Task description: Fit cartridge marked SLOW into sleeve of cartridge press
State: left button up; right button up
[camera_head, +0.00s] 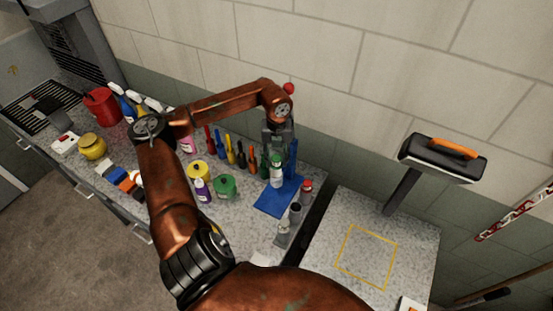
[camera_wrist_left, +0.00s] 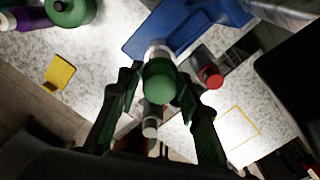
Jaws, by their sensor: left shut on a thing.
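My left gripper (camera_head: 278,143) is shut on a cartridge with a green cap (camera_head: 276,161) and a pale body. The left wrist view looks down on the green cap (camera_wrist_left: 160,80) between the fingers. Its marking cannot be read. A red-capped cartridge (camera_head: 306,187) stands at the mat's right edge, apart from the gripper; it also shows in the left wrist view (camera_wrist_left: 211,75). A grey cylinder (camera_head: 295,209) stands just in front of it, possibly the press sleeve. My right gripper is out of view.
Several bottles and upright tools line the wall side of the counter, with a green tin (camera_head: 224,187) left of the mat. The yellow-outlined square (camera_head: 366,256) on the right counter is bare.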

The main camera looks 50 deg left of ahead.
pick_arm(q)
jog(key=shift+f+b, duration=2)
jog(key=shift+f, duration=0.9)
jog(key=o, duration=1.2)
jog(key=shift+o, duration=0.2)
jog(key=shift+r, duration=0.2)
jog(key=shift+r+p, duration=1.25)
jog(key=shift+r, duration=1.1)
